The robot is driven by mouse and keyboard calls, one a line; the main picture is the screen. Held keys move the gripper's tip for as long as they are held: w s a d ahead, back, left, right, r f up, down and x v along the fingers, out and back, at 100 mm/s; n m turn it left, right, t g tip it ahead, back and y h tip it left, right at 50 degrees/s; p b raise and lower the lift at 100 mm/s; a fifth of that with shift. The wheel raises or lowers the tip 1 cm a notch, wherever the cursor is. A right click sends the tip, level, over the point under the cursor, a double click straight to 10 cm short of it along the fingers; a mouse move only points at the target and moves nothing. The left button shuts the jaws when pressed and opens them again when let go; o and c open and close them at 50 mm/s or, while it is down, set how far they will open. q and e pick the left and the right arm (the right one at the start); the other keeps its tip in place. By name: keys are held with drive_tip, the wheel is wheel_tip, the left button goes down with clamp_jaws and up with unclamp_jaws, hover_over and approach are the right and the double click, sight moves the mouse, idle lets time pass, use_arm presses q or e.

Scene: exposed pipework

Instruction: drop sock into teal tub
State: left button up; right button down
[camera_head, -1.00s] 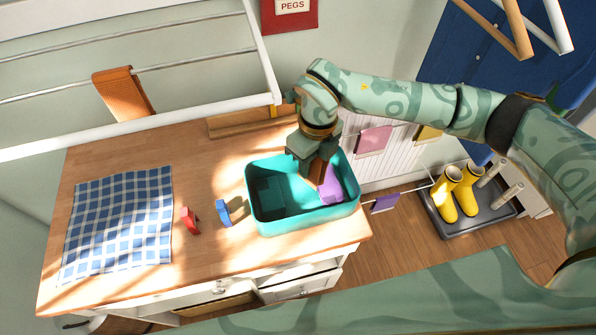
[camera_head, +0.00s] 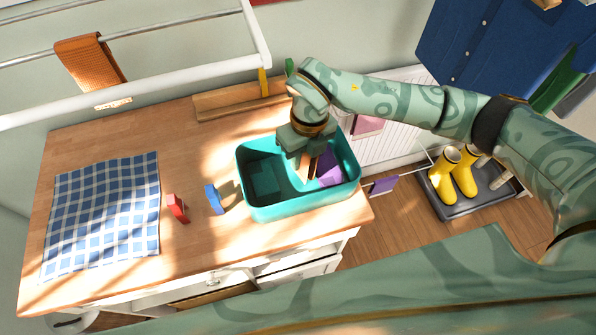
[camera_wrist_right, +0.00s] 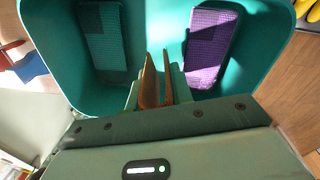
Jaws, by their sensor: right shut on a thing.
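The teal tub (camera_head: 300,208) stands on the right end of the wooden table; its inside fills the top of the right wrist view (camera_wrist_right: 155,20). My right gripper (camera_head: 309,158) reaches down into the tub's opening. In the wrist view the gripper (camera_wrist_right: 157,90) is shut on an orange-brown sock (camera_wrist_right: 149,85), which shows as two thin flaps between the fingers. Whether the sock touches the tub's floor I cannot tell. A purple ribbed piece (camera_wrist_right: 208,45) lies in the tub to the right, and a dark teal ribbed piece (camera_wrist_right: 104,40) to the left. My left gripper is not in view.
A blue checked cloth (camera_head: 103,215) lies farther left. A white rack (camera_head: 150,80) with an orange cloth (camera_head: 88,62) is behind. Yellow boots (camera_head: 455,172) stand on a floor tray at right.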

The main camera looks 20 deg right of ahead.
drive_tip(key=c, duration=1.1)
unclamp_jaws()
drive_tip(key=shift+c, duration=0.2)
wheel_tip(320, 180, up, 16)
drive_tip(key=d, duration=0.1)
drive_tip(key=shift+w+d+r+p, duration=0.2)
drive_tip(key=shift+w+d+p, duration=0.05)
drive_tip(key=shift+p, duration=0.2)
